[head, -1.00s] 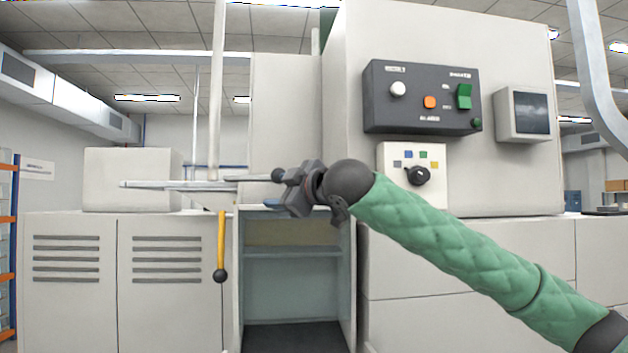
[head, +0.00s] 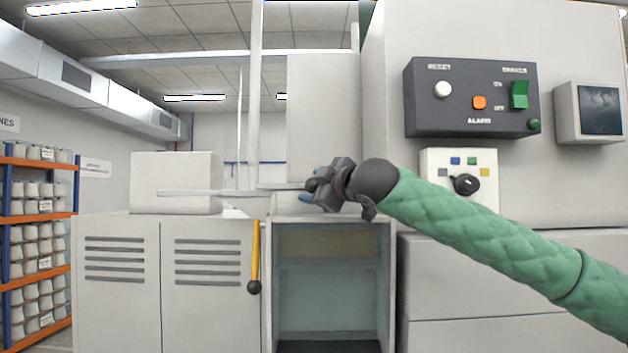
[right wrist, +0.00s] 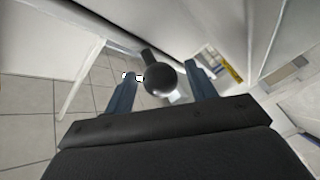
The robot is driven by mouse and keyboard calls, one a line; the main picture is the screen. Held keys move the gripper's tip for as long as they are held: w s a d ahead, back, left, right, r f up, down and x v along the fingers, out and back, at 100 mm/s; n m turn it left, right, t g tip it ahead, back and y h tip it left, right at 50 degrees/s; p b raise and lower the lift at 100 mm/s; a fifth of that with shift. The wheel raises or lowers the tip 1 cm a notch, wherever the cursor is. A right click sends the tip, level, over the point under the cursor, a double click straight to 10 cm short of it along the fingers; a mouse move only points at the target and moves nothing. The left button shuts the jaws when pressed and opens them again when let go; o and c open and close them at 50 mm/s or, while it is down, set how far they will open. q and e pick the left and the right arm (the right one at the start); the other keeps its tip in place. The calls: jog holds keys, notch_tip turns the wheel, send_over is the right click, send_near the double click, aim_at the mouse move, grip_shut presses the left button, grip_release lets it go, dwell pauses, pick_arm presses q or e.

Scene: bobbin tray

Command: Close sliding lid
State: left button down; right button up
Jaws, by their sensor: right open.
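A thin, pale flat panel (head: 205,193), which looks like the sliding lid, lies level above the left cabinet top. Its right end runs toward my right gripper (head: 318,190). In the right wrist view a black ball knob (right wrist: 160,78) on a short dark stem sits between the blue fingers of my right gripper (right wrist: 162,88). The fingers are open, with a gap on both sides of the knob. I cannot tell whether the knob belongs to the panel. My left gripper is not in view.
A yellow lever (head: 255,250) with a black ball end hangs beside an open-fronted compartment (head: 330,298). A dark control box (head: 470,98) and a dial panel (head: 459,180) are on the machine's right. Racks of bobbins (head: 38,240) stand at far left.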

jog(key=shift+w+a, duration=0.2)
jog(key=shift+a, duration=0.05)
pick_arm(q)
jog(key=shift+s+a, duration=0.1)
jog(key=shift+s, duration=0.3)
pick_arm(e)
jog(key=shift+w+d+f, duration=0.1)
jog(key=shift+w, duration=0.05)
grip_shut()
jog(key=shift+d, duration=2)
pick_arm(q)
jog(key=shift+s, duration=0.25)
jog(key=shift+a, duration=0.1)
